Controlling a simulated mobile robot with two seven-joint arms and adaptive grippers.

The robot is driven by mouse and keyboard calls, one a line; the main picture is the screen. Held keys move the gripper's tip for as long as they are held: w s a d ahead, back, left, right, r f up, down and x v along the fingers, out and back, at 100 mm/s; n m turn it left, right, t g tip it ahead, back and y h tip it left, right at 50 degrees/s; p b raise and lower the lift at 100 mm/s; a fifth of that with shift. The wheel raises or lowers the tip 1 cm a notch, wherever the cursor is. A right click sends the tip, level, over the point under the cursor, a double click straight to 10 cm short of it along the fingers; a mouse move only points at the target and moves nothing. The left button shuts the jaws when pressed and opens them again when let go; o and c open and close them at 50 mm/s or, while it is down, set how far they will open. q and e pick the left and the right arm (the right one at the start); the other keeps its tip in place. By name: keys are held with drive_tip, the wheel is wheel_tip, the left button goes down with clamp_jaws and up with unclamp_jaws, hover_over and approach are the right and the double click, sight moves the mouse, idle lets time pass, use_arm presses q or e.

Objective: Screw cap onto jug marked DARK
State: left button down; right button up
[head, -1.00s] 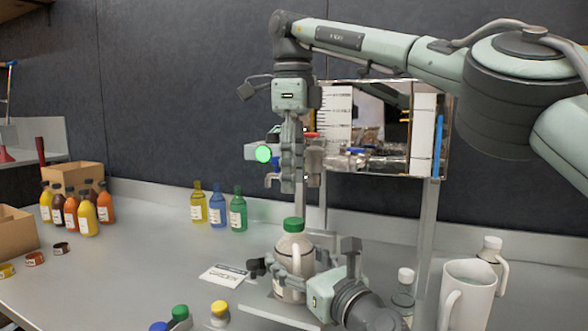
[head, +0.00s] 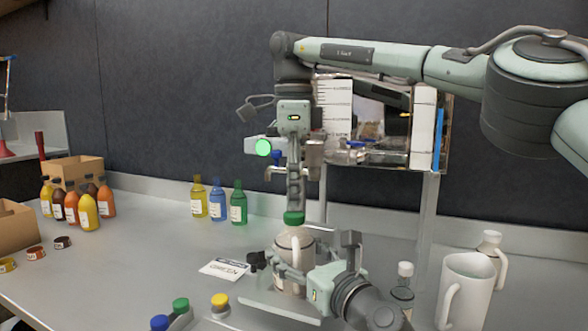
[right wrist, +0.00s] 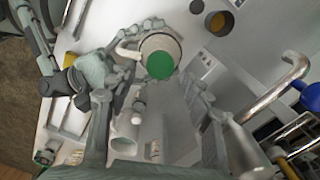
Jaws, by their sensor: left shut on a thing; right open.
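The beige jug (head: 282,246) stands upright at the centre of the counter, its handle facing me. Its label is mostly hidden, so I cannot read the mark. A green cap (head: 294,217) sits on its mouth; how far it is threaded I cannot tell. My left gripper (head: 303,265) is shut on the jug's body. My right gripper (head: 296,207) points down just above the cap, open. In the right wrist view the cap (right wrist: 160,65) lies beyond and between its spread fingers (right wrist: 153,105), with the jug (right wrist: 150,45) under it.
A white pitcher (head: 470,290) and a capped jug (head: 491,246) stand at right. A small white-capped bottle (head: 403,280) is beside my left arm. Blue, green and yellow caps (head: 220,301) are at the front. A card (head: 224,268) lies left of the jug. Coloured bottles (head: 220,202) stand behind.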

sight(294, 214)
drive_tip(key=shift+f, duration=1.6)
clamp_jaws()
drive_tip(key=m, duration=1.4)
drive_tip(key=shift+o, duration=0.7)
unclamp_jaws()
